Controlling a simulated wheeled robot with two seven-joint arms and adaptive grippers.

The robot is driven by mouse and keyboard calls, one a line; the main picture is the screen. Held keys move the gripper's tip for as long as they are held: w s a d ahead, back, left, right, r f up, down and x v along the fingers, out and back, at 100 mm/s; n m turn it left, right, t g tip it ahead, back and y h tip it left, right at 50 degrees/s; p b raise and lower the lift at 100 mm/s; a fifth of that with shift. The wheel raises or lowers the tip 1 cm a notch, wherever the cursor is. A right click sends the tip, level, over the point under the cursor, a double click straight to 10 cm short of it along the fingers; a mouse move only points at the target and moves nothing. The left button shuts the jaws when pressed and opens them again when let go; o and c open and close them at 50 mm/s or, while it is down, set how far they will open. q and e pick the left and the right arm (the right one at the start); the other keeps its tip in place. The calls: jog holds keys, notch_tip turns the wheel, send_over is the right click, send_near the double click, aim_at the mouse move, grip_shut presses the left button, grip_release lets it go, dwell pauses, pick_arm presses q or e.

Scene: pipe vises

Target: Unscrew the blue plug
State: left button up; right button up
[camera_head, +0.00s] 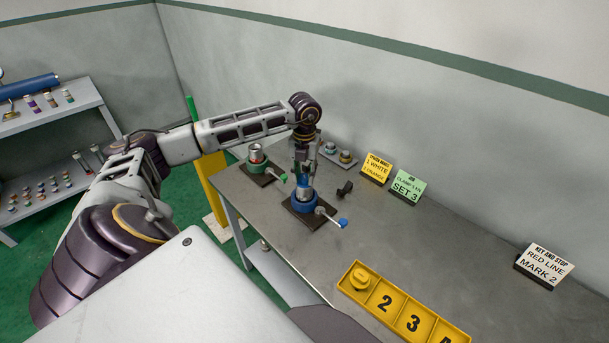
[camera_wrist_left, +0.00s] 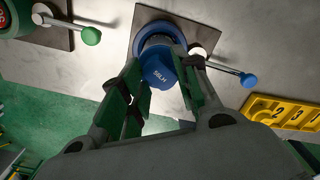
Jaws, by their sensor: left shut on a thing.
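The blue vise (camera_head: 311,212) stands on a dark base plate on the table, with a blue-knobbed handle sticking out to the right. My left gripper (camera_head: 304,178) reaches down over this vise from above. In the left wrist view its green-padded fingers (camera_wrist_left: 163,88) are shut on the blue plug, one on each side. The right gripper is not in view.
A green vise (camera_head: 257,166) with a green-knobbed handle stands to the left. A small black part (camera_head: 344,188) lies right of my gripper. A yellow numbered tray (camera_head: 400,312) is at the front. Cards (camera_head: 408,187) stand along the back.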

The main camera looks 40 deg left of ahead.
pick_arm(q)
jog(key=shift+m, duration=1.1)
jog(key=shift+m+b, duration=0.5)
jog(key=shift+m, duration=0.9)
jog(key=shift+m+b, duration=0.4)
jog(key=shift+m, duration=2.7)
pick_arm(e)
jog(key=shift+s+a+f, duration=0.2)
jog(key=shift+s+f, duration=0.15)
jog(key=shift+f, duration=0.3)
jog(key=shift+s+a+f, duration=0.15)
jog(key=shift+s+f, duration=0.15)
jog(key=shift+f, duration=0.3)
